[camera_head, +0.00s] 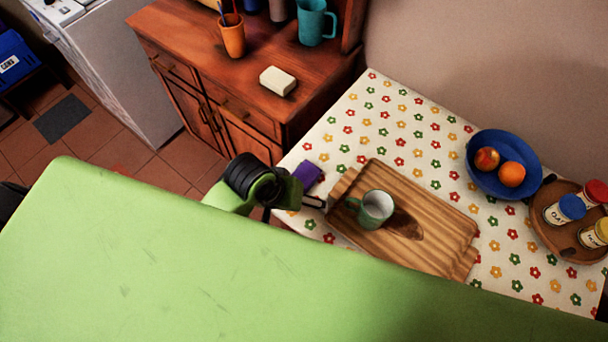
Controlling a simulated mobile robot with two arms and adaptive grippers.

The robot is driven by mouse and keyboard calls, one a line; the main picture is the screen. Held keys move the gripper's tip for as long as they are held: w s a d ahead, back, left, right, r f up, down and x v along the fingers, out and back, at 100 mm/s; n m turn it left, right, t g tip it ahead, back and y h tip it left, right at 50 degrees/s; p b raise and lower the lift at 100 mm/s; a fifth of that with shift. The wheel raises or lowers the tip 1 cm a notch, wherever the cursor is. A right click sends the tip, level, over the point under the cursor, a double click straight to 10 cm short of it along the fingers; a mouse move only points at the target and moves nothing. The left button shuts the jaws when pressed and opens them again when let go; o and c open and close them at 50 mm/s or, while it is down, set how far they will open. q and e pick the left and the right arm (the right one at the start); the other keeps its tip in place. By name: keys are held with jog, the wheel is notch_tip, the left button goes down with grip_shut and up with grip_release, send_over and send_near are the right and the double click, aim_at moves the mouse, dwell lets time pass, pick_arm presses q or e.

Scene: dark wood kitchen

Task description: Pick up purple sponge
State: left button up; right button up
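The purple sponge (308,173) lies at the left edge of the flower-patterned tablecloth (330,138), left of the wooden tray. Part of it is hidden behind my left gripper (308,198). The gripper is at the sponge's near side, low by the table's left edge, with a fingertip pointing toward the tray. I cannot tell whether its fingers are open or shut, or whether they touch the sponge. My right gripper is not in view.
A wooden tray (440,222) with a green mug (376,207) stands just right of the gripper. A blue fruit bowl (480,180) and a round board (545,235) with jars are farther right. A wooden cabinet (190,40) stands behind. My green body covers the foreground.

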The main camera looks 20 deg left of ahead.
pick_arm(q)
jog(key=w+d+r+n+g, duration=0.2)
jog(key=w+d+r+n, duration=0.2)
jog(key=w+r+n, duration=0.15)
notch_tip(320, 180, up, 5)
jog(key=n+g+y+p, duration=0.1)
jog(key=n+y, duration=0.2)
jog(key=n, duration=0.4)
send_over(307, 178)
notch_tip(307, 178, down, 9)
jog(key=shift+s+a+r+p, duration=0.1)
jog(key=shift+a+r+p, duration=0.1)
jog(key=shift+p, duration=0.15)
jog(key=f, duration=0.2)
jog(key=f+p, duration=0.1)
jog(key=f, duration=0.1)
jog(key=shift+d+f, duration=0.1)
jog(key=shift+d, duration=0.15)
jog(key=shift+f, duration=0.55)
jog(key=c, duration=0.8)
